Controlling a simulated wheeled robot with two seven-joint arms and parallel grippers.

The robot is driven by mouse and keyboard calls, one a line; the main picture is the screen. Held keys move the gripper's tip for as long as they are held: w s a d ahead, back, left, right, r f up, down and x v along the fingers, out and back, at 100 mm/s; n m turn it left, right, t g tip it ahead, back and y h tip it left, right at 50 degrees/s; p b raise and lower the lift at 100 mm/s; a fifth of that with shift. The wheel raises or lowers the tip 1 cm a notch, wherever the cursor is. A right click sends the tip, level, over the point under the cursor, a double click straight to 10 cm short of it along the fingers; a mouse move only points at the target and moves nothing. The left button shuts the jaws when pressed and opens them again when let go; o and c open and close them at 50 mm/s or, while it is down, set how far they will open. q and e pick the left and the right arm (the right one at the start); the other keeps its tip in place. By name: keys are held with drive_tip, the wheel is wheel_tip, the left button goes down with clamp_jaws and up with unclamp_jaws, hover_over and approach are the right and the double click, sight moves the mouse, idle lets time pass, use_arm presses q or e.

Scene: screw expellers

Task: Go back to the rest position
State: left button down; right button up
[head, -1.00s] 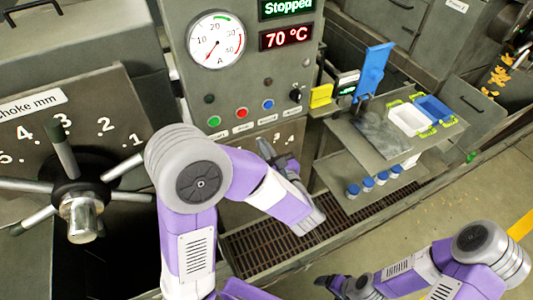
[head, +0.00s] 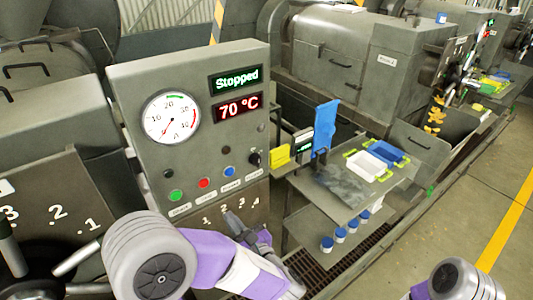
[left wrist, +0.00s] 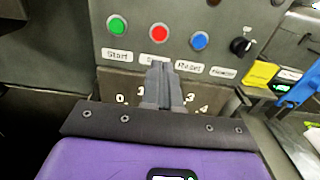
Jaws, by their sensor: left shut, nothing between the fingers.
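My left gripper (head: 232,222) is in front of the lower part of the grey control panel (head: 115,95), below its row of buttons. Its purple arm comes in from the bottom left. In the left wrist view, the two dark fingers (left wrist: 163,85) are together and empty, below the red button (left wrist: 159,33) and blue button (left wrist: 199,40). They cover part of the button labels and of the numbered plate behind. Of my right arm, only a grey joint and a bit of purple show at the bottom right of the head view; its gripper is out of frame.
The panel shows a gauge (head: 171,117), "Stopped" and "70 °C". A choke handwheel (head: 75,262) is at the lower left. To the right, a metal table (head: 335,185) holds a white tray (head: 366,167) and blue tray (head: 387,151); several blue-capped bottles stand below. Open floor lies at the right.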

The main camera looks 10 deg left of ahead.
use_arm(q)
drive_tip(key=s+a+f+n+g+h+b, duration=0.1)
drive_tip(key=s+f+g+h, duration=0.15)
drive_tip(key=f, duration=0.55)
drive_tip(key=s+a+f+n+g+h+b, duration=0.1)
drive_tip(key=s+f+n+g, duration=0.2)
drive_tip(key=f, duration=0.4)
drive_tip(key=s+a+f+g+h+b, duration=0.1)
drive_tip(key=s+f+g, duration=0.25)
drive_tip(key=f, duration=0.45)
drive_tip(key=s+d+f+n+g+h+b, duration=0.2)
drive_tip(key=s+d+f+n+g+h, duration=0.5)
drive_tip(key=s+f, duration=0.4)
drive_tip(key=d+f+n+h, duration=0.4)
drive_tip(key=d+f+n, duration=0.2)
drive_tip(key=w+f+n+t+h+b, duration=0.2)
drive_tip(key=f+n, duration=0.5)
drive_tip(key=n, duration=0.5)
drive_tip(key=w+t+b, duration=0.1)
drive_tip(key=w+t, duration=0.1)
drive_tip(key=w, duration=0.1)
drive_tip(key=shift+f+t, duration=0.35)
drive_tip(key=shift+t, duration=0.05)
drive_tip(key=shift+w+a, duration=0.1)
